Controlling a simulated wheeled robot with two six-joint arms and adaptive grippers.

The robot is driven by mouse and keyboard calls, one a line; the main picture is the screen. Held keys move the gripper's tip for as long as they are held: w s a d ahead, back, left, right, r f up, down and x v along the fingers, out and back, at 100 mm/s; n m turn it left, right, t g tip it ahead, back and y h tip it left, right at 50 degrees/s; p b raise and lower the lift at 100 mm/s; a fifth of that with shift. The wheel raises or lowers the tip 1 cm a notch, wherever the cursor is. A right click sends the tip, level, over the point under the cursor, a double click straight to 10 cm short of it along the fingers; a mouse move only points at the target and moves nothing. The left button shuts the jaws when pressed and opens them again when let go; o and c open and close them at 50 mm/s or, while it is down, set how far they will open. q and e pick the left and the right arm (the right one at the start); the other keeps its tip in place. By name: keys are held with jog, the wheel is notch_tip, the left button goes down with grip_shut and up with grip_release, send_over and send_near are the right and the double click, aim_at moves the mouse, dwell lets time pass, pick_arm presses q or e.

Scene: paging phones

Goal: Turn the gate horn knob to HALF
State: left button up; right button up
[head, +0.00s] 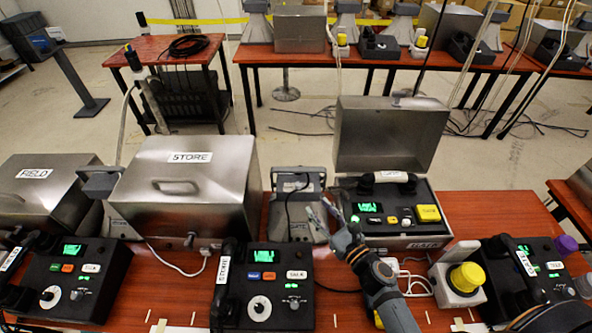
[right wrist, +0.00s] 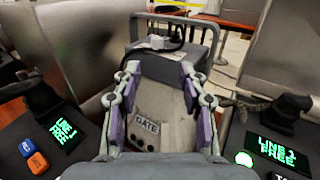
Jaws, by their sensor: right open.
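The gate horn (head: 298,185) is a grey horn speaker on the red table, between the closed STORE box and an open metal box. In the right wrist view its GATE label (right wrist: 147,126) shows low on the front, between my fingers. I cannot make out its knob or any HALF mark in either view. My right gripper (head: 321,208) is open and empty, in front of the horn and toward its right side. In the right wrist view its two fingers (right wrist: 159,72) stand apart with the horn behind and between them. I cannot tell whether they touch it. My left gripper is not in view.
The closed STORE box (head: 185,185) stands left of the horn. The open box (head: 392,130) with a phone panel stands right. Desk phones with white dials (head: 260,306) line the front. A yellow-topped button (head: 467,277) sits front right. Loose cables lie between them.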

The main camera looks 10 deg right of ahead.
aim_at(301, 187)
jog(key=p+x, duration=0.1)
jog(key=x, duration=0.1)
jog(key=p+x, duration=0.1)
jog(key=x, duration=0.1)
jog(key=r+p+x, duration=0.1)
jog(key=x, duration=0.1)
jog(key=shift+a, duration=0.2)
jog(key=shift+x, duration=1.25)
jog(key=shift+w+a, duration=0.1)
jog(key=shift+w, duration=0.1)
jog(key=shift+w+f, duration=0.1)
jog(key=shift+w, duration=0.05)
jog(key=shift+c, duration=0.5)
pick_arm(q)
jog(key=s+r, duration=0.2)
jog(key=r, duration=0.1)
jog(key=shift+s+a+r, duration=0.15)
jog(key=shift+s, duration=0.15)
pick_arm(e)
grip_shut()
